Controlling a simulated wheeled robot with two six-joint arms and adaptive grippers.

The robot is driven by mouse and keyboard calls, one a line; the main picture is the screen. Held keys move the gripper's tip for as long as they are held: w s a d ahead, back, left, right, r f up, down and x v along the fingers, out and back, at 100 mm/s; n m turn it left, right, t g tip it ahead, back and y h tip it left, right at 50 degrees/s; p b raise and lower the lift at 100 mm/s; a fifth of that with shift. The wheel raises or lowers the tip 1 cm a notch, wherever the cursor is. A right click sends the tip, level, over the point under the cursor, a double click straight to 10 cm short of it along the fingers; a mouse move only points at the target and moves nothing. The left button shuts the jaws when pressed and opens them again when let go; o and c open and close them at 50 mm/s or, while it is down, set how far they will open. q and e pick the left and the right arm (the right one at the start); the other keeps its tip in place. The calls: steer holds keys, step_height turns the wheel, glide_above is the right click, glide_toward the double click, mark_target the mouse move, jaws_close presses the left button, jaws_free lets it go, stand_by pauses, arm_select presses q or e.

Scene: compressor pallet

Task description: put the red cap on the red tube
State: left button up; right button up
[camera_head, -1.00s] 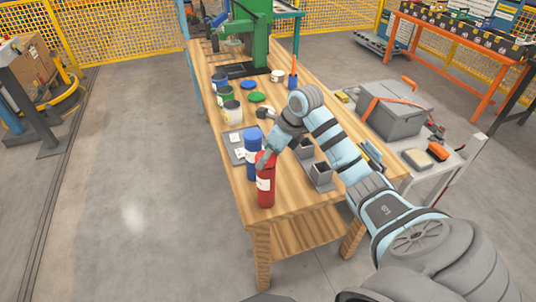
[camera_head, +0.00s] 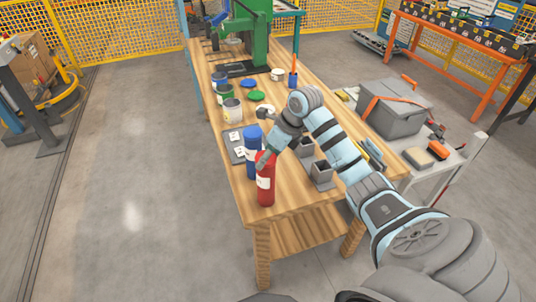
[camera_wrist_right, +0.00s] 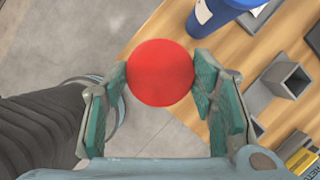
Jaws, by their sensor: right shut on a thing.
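The red tube (camera_head: 265,190) stands upright at the near end of the wooden bench, with a pale label on its side. My right gripper (camera_head: 266,158) is at its top. In the right wrist view the gripper's pads (camera_wrist_right: 161,82) are shut on the round red cap (camera_wrist_right: 160,72), seen from above. In the head view the cap lines up with the top of the tube; I cannot tell whether it is fully seated, as the fingers partly cover the join. The wrist view hides the tube below the cap. My left gripper is not in view.
A blue tube (camera_head: 251,165) stands just behind the red one, close to my gripper. Grey square holders (camera_head: 321,175) are to the right. Several paint pots, including a white one (camera_head: 232,111), stand farther back. The bench's near left edge is close to the red tube.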

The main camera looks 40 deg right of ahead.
steer(key=o, duration=1.3)
steer(key=shift+o, duration=0.2)
step_height(320, 180, up, 7)
steer(key=p, duration=0.5)
steer(key=shift+r+p, duration=0.1)
steer(key=shift+p, duration=0.3)
